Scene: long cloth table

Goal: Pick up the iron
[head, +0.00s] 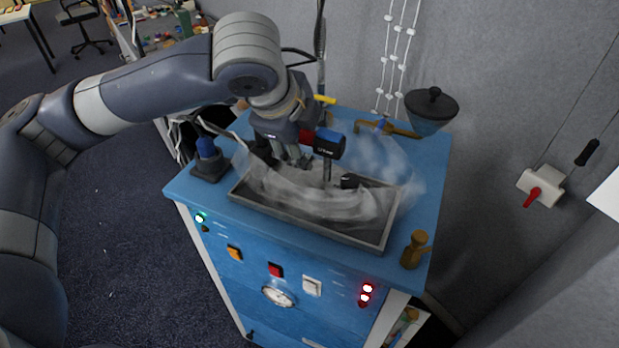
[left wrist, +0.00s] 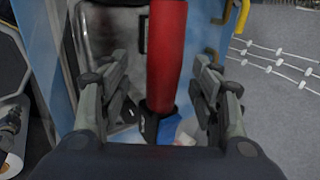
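A tool that I take to be the iron (head: 328,146) has a blue and black body and a red part, and stands in or over the grey tray (head: 312,226) on the blue cabinet. Its red handle (left wrist: 165,55) shows in the left wrist view, running down from the top edge to a dark lower part. My left gripper (head: 292,160) is just left of the tool, pointing down. In the left wrist view its two fingers (left wrist: 162,92) are spread, with the handle between them in the picture and gaps on both sides. My right gripper is not in view.
Pale smoke or steam hangs over the tray and blurs its contents. A dark blue knobbed piece (head: 206,160) stands left, a brown fitting (head: 415,250) right, and a black-lidded bowl (head: 431,110) at the back right. A grey wall closes off the back.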

